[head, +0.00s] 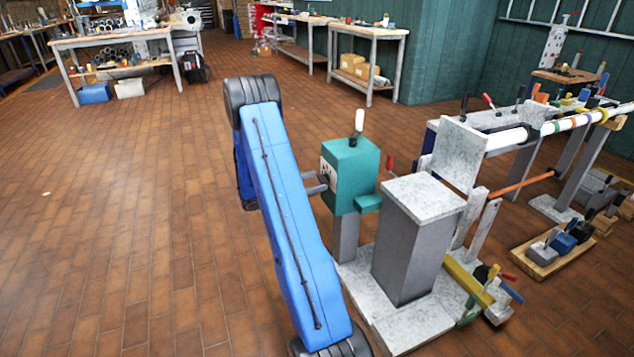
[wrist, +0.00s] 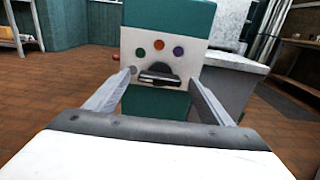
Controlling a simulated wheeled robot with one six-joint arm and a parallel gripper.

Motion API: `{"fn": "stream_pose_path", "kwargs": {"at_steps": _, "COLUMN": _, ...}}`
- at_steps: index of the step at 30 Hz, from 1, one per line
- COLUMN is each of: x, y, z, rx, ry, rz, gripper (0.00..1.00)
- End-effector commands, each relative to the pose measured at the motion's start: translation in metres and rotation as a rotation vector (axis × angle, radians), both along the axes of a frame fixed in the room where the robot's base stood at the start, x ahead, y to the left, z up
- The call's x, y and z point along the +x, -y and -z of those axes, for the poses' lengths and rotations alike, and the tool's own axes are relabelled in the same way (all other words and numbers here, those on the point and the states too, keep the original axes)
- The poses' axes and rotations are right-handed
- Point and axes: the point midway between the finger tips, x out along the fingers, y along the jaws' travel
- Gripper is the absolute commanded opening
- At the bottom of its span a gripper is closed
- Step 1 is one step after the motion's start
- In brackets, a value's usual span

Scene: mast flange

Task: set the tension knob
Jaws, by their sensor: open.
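A teal box (head: 354,168) stands on a grey post in the head view. Its white front panel (wrist: 205,56) faces me in the wrist view, with a green, an orange and a purple dot. Below the dots a dark knob (wrist: 160,72) with a flat grey bar sticks out, the bar lying roughly level. I take it for the tension knob. My gripper (wrist: 162,80) is open, one finger on each side of the knob, tips close to the panel. I cannot tell contact. In the head view my gripper (head: 322,184) reaches the panel from the left.
A grey block with a pale top (head: 424,198) stands right of the box on a pale base plate. A bench frame with a white roller (head: 508,138) and several coloured handles is further right. The brick floor (head: 130,220) at left is clear.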

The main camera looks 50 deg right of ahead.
Motion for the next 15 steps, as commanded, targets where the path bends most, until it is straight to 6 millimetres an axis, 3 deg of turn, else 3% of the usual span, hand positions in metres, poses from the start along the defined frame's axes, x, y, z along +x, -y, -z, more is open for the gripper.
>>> {"fn": "stream_pose_path", "kwargs": {"at_steps": 6, "x": -0.0072, "y": 0.0130, "z": 0.0001, "rx": 0.001, "ry": 0.000, "rz": 0.000, "gripper": 0.75}}
{"fn": "stream_pose_path", "kwargs": {"at_steps": 15, "x": -0.0076, "y": 0.0140, "z": 0.0000, "rx": 0.000, "ry": 0.000, "rz": -0.001, "gripper": 0.75}}
